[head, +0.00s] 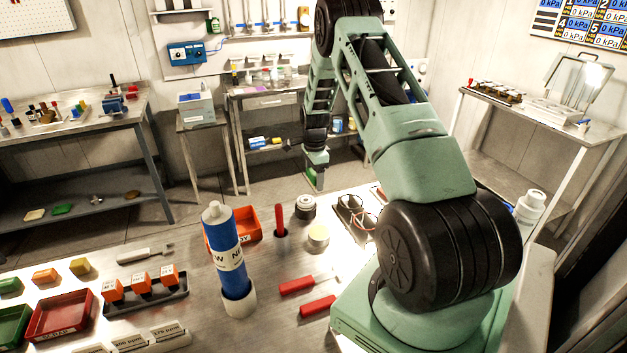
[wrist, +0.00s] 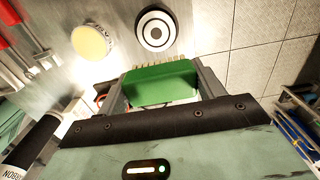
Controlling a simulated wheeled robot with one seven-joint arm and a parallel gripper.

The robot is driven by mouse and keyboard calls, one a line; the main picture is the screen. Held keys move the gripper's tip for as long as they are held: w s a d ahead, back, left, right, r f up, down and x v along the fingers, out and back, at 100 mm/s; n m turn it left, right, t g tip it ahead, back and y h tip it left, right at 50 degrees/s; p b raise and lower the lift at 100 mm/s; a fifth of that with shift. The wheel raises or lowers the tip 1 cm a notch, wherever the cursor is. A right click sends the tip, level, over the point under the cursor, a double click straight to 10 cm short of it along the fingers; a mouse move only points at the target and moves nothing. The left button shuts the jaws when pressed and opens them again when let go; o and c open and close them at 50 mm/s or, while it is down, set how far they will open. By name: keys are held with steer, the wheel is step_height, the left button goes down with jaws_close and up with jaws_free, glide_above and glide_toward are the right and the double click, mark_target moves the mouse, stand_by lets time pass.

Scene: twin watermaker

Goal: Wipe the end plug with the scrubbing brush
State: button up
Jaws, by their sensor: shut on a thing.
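My gripper (wrist: 160,82) is shut on a green block with pale bristles along one edge, the scrubbing brush (wrist: 162,84). In the head view my gripper (head: 315,165) hangs by the table's far edge, with the green of the brush (head: 320,181) just showing. A round black and white piece with concentric rings (wrist: 156,28), which looks like the end plug, stands on the table near that edge; it also shows in the head view (head: 306,206). The brush is apart from it in the wrist view, bristles toward it. The exact height gap cannot be told.
A pale yellow-topped disc (head: 318,237) and a red-handled upright tool (head: 280,222) stand near the plug. A tall blue cylinder (head: 226,250) stands left, by a red tray (head: 248,222). Glasses (head: 358,214) lie to the right. Red-handled tools (head: 300,285) lie in front.

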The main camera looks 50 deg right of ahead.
steer(key=shift+r+p, duration=0.45)
steer(key=shift+r, duration=0.75)
